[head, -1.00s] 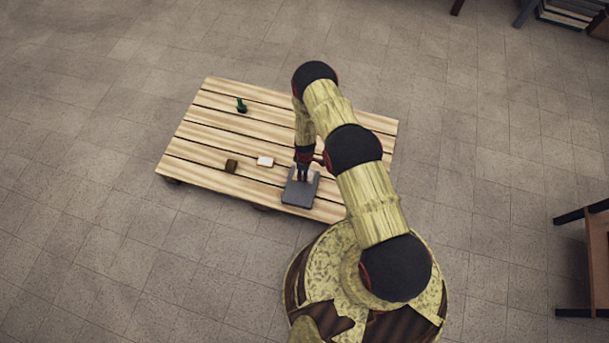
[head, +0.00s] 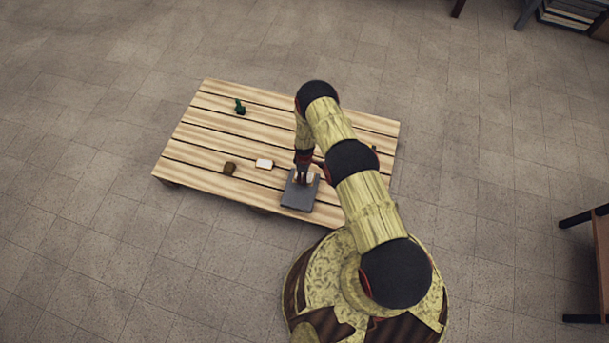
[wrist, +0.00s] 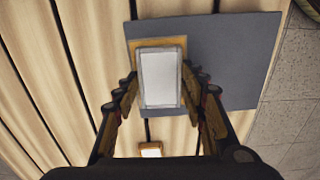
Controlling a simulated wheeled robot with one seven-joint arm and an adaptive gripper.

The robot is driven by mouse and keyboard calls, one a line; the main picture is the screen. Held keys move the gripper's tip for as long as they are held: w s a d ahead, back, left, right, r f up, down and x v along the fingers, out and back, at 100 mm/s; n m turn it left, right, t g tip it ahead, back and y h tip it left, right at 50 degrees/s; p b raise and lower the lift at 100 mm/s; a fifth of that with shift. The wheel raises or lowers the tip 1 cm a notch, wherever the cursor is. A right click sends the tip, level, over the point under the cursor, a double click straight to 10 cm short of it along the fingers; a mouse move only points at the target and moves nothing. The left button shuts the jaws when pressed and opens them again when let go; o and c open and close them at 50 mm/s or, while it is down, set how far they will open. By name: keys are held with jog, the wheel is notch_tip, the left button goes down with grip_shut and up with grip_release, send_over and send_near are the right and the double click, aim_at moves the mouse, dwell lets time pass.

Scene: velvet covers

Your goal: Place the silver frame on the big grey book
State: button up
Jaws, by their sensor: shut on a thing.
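The silver frame (wrist: 161,76), a pale rectangle with a grey border, is between the fingers of my gripper (wrist: 160,92) in the wrist view. My gripper is shut on it. The big grey book (wrist: 232,60) lies flat under and around the frame, at the front edge of the slatted table. A tan-edged patch (wrist: 134,47) shows behind the frame; I cannot tell what it belongs to. In the head view my gripper (head: 302,178) points down over the grey book (head: 297,199). Whether the frame touches what is beneath it is hidden.
On the slatted wooden table (head: 205,128) stand a white, tan-edged piece (head: 264,163), a brown object (head: 229,168) and a dark green object (head: 240,107). A small green thing (head: 374,148) shows right of my arm.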

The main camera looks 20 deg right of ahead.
jog(key=shift+f, duration=0.15)
jog(key=o, duration=1.1)
jog(key=shift+o, duration=0.2)
